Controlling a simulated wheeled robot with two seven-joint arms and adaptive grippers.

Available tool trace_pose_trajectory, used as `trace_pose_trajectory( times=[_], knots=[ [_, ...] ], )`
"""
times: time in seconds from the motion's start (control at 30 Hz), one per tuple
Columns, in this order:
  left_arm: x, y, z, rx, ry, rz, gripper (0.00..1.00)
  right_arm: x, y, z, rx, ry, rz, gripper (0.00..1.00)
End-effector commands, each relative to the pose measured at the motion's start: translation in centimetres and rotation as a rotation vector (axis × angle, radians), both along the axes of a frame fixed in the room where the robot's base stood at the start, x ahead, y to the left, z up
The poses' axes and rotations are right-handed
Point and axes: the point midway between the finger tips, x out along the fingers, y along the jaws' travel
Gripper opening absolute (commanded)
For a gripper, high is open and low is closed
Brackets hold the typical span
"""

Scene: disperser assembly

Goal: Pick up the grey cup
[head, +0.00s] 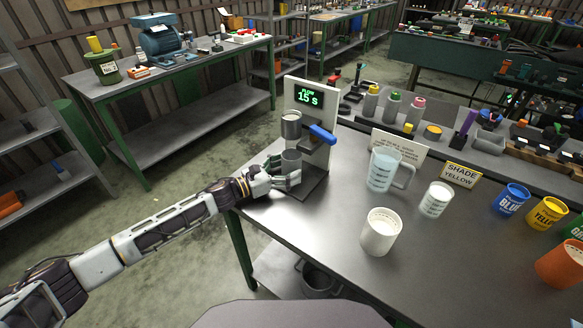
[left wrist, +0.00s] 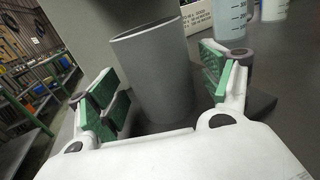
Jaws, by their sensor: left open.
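The grey cup (head: 291,160) stands upright on the base of the dispenser (head: 311,121), under its grey metal cylinder (head: 291,125). In the left wrist view the grey cup (left wrist: 155,72) stands between the green-padded fingers of my left gripper (left wrist: 163,85). The gripper is open, with a visible gap between the cup and the right finger; the left finger is closer to the cup, and I cannot tell whether it touches. In the head view my left gripper (head: 283,178) is at the cup's near left side. My right gripper is not in view.
The dispenser has a blue lever (head: 323,134) and a green display. To its right are a measuring jug (head: 382,169), a white cup (head: 380,232), a marked beaker (head: 435,199) and coloured cups, including a blue one (head: 511,199). The table's front middle is clear.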

Motion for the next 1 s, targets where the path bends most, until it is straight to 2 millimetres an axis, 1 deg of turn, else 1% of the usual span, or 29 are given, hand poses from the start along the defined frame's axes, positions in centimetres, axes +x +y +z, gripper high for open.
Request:
trace_pose_trajectory(
  times=[0.03,0.2,0.67,0.77,1.0],
  knots=[
    [0.21,-0.44,0.10,-0.001,-0.001,-0.001,0.79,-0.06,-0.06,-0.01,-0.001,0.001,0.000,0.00],
    [0.58,-1.00,0.03,0.000,0.000,-0.001,0.79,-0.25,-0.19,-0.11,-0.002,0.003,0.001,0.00],
    [0.58,-1.03,0.01,0.000,0.000,-0.001,0.79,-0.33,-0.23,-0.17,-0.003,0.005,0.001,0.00],
    [0.59,-1.01,0.01,0.000,0.000,0.000,0.69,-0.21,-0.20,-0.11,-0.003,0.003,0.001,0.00],
    [0.59,-1.01,0.00,0.000,0.000,0.000,0.38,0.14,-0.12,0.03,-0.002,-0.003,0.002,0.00]
  ],
)
